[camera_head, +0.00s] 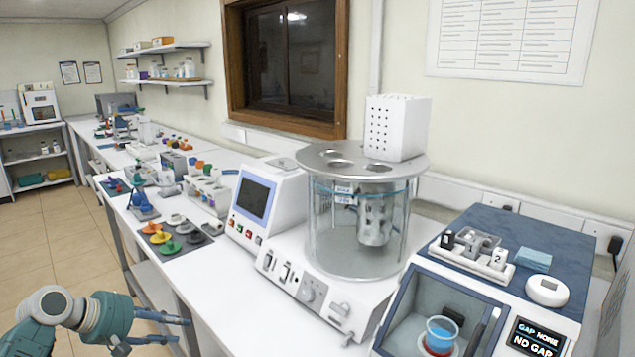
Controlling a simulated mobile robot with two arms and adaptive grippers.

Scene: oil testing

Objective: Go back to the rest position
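My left arm comes in at the lower left, and its teal-and-grey gripper (184,330) hangs in front of the white bench, over the floor side. Its two fingers point right and stand apart with nothing between them. The gripper touches nothing that I can see. My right gripper is not in view.
The white bench (205,272) holds a glass bath (335,225) with a round metal lid, a screen unit (262,200) and a mat with colored pieces (172,246). A blue-topped machine (540,240) stands at right. The tiled floor (40,235) at left is clear.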

